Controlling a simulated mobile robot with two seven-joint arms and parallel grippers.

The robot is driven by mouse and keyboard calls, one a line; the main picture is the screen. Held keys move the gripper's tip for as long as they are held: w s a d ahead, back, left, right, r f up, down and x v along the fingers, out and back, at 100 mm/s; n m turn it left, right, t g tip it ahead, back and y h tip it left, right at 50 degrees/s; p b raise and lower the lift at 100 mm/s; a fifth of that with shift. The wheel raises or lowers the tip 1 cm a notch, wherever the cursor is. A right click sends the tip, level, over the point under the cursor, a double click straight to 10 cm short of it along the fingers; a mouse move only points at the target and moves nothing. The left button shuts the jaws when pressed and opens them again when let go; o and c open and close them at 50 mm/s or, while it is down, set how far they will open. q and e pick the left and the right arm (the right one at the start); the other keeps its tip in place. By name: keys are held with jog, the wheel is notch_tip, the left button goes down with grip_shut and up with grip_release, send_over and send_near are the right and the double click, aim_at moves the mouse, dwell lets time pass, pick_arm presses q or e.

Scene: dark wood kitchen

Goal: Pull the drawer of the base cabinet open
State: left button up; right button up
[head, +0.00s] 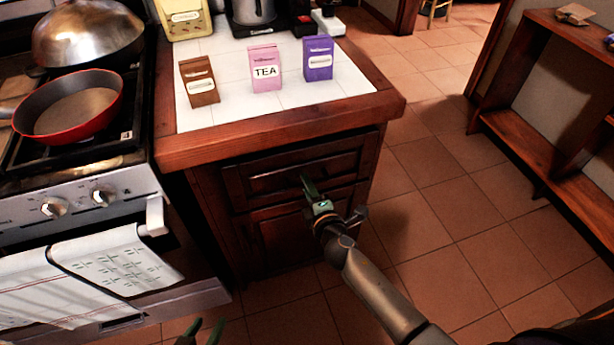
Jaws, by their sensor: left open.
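The base cabinet (212,190) is dark wood with a pale tiled top. Its drawer (245,190) is the upper front panel, flush with the cabinet, and looks closed. A thin light handle bar (283,176) shows on it. My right gripper (308,186) is in front of the drawer, its green fingers at the right part of the handle. I cannot tell whether they touch the handle or how far apart they are. My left gripper (203,332) is low at the bottom edge, with its fingertips apart and empty, away from the cabinet.
A stove (75,185) with a red pan (70,105) and a hanging towel (115,262) stands left of the cabinet. Several boxes, including a pink tea box (265,68), stand on the countertop. Tiled floor to the right is clear up to a wooden shelf (540,160).

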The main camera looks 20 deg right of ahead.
jog(key=shift+w, duration=0.3)
jog(key=shift+c, duration=0.3)
grip_shut()
dwell(1.1)
